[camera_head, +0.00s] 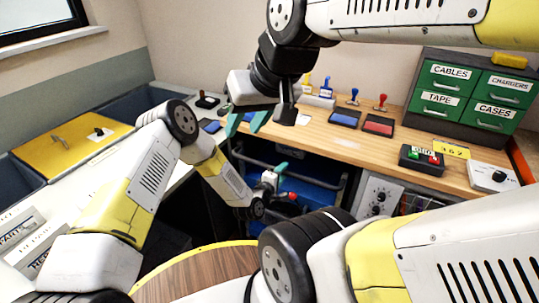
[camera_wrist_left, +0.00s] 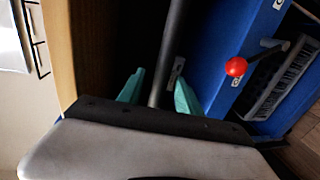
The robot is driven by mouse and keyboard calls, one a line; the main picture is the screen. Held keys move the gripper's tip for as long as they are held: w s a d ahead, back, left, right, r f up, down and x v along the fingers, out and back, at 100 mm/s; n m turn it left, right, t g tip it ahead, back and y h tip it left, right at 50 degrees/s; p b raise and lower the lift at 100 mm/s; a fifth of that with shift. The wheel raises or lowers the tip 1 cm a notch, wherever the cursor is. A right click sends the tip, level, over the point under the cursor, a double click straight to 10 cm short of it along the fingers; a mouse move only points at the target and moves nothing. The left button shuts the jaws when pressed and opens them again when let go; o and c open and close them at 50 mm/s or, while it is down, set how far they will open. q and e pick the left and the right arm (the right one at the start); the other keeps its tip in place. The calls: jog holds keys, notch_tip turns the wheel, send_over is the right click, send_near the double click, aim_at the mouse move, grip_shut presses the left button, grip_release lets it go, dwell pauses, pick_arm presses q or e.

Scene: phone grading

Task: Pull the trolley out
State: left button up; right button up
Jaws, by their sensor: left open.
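The blue trolley (camera_head: 318,196) stands in the bay under the wooden bench, with a dark bar handle (camera_head: 333,187) across its front. It also shows in the left wrist view as a blue body (camera_wrist_left: 232,50) with a red ball knob (camera_wrist_left: 236,67) on a lever. My left gripper (camera_head: 272,172) is at the handle. In the left wrist view its teal fingers (camera_wrist_left: 158,92) are open, one on each side of the dark bar (camera_wrist_left: 168,55); I cannot tell whether they touch it. My right gripper (camera_head: 247,122) is open and empty above the bench's front edge.
The wooden bench (camera_head: 345,143) carries stamps, ink pads, a button box (camera_head: 422,158) and a green drawer cabinet (camera_head: 470,90). A yellow-lidded bin (camera_head: 70,143) is at left. A round wooden top (camera_head: 195,272) is in front, close to my arms.

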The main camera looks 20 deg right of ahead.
pick_arm(q)
jog(key=shift+x, duration=2.1)
grip_shut()
jog(key=shift+f, duration=0.1)
